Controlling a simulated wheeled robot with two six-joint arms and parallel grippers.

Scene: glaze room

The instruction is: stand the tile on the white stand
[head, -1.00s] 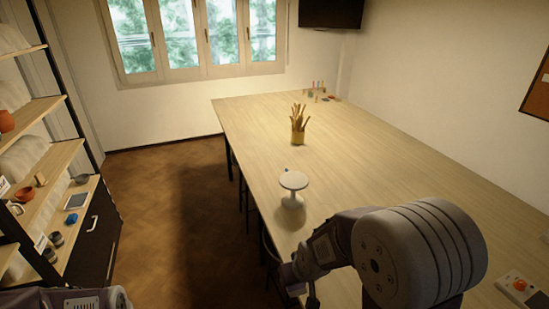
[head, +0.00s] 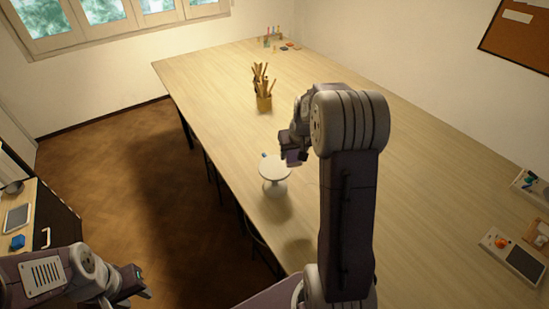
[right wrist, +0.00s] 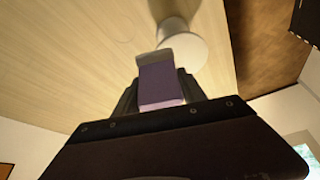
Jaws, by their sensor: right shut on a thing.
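The white stand (head: 276,172) has a round flat top on a stem and stands on the long table near its left edge. My right gripper (head: 294,154) is just to the right of and above its top. It is shut on a purple tile (right wrist: 162,84), which has a pale strip at its far end. In the right wrist view the tile overlaps the stand's round top (right wrist: 190,48); I cannot tell whether they touch. My left gripper (head: 142,282) is low at the left, over the floor, empty, its fingers apart.
A wooden holder with sticks (head: 264,102) stands on the long table (head: 225,95) beyond the stand. Small coloured items sit at the far end. A box with an orange knob (head: 512,255) lies at the right. The table around the stand is clear.

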